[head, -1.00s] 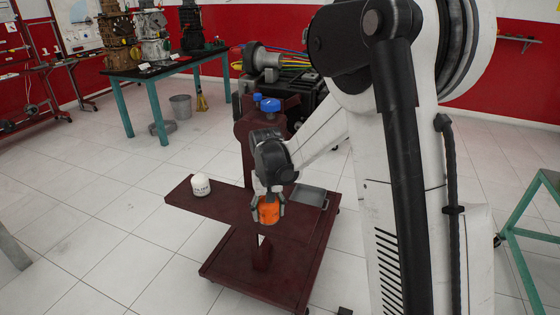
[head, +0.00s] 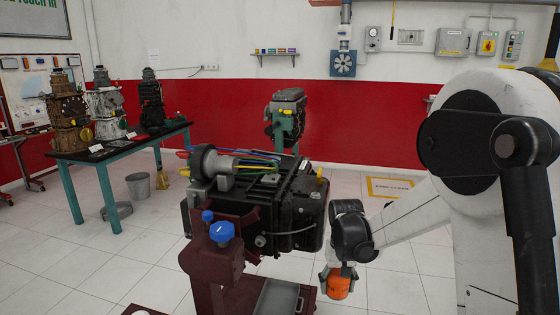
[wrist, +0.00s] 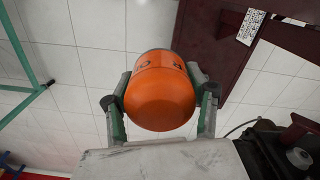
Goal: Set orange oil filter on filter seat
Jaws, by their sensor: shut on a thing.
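My gripper (head: 339,272) is shut on the orange oil filter (head: 339,287) and holds it in the air, to the right of the black engine (head: 300,215) in the head view. In the wrist view the orange filter (wrist: 160,95) sits between both fingers of my gripper (wrist: 160,88), its rounded orange end facing the camera. The engine is mounted on a maroon stand (head: 205,280), and part of it shows at the lower right of the wrist view (wrist: 298,158). I cannot make out the filter seat for certain in either view.
A grey tray (head: 275,297) lies on the stand's base. Blue knobs (head: 221,232) stick up at the stand's front. A teal table (head: 120,145) with several engines is at the back left. Open tiled floor (head: 400,265) lies right of the engine.

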